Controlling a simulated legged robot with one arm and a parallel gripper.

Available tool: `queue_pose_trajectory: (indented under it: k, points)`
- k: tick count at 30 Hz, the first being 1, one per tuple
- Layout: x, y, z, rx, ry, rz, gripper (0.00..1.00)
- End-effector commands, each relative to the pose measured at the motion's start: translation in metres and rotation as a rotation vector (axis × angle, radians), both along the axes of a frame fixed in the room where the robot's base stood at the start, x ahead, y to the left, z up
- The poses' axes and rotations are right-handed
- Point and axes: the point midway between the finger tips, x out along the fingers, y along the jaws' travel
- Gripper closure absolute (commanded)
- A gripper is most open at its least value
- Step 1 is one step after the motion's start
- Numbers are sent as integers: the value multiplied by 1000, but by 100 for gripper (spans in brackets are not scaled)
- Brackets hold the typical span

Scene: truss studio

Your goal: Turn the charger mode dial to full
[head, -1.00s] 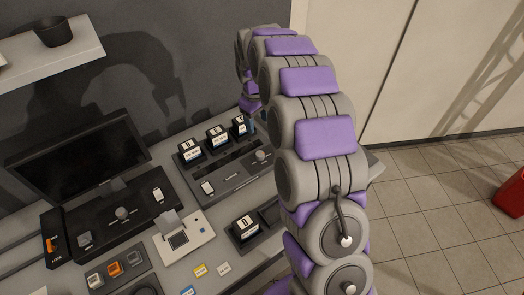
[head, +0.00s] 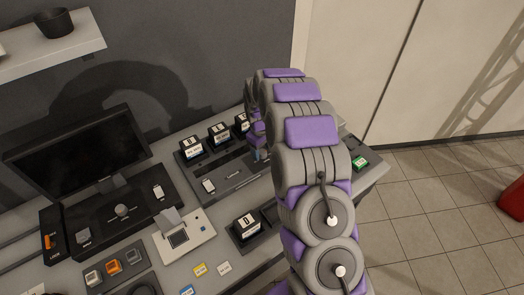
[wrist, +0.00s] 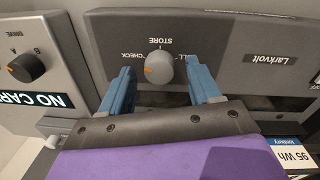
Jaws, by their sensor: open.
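In the wrist view the mode dial (wrist: 159,70) is a round grey knob on the dark grey charger (wrist: 232,44). Its orange mark points left, on the side of the word CHECK. STORE stands above it, and a label ending in LL on the right is partly hidden by a finger. My gripper (wrist: 160,80) is open, with one blue finger on each side of the dial; I cannot tell whether they touch it. In the head view my gripper (head: 259,152) is over the right part of the charger (head: 187,178), and the dial is hidden.
Battery packs (head: 192,148) stand along the charger's back. In the wrist view a light panel (wrist: 55,32) with a black knob (wrist: 27,68) is to the left. A monitor (head: 78,152) and a single battery block (head: 246,226) share the table.

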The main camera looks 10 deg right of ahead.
Motion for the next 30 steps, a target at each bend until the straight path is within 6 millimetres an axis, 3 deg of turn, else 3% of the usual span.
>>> queue_pose_trajectory:
  k: [12,30]
  points:
    - [0,0,-8,0,0,0,38]
    - [0,0,-7,0,0,0,93]
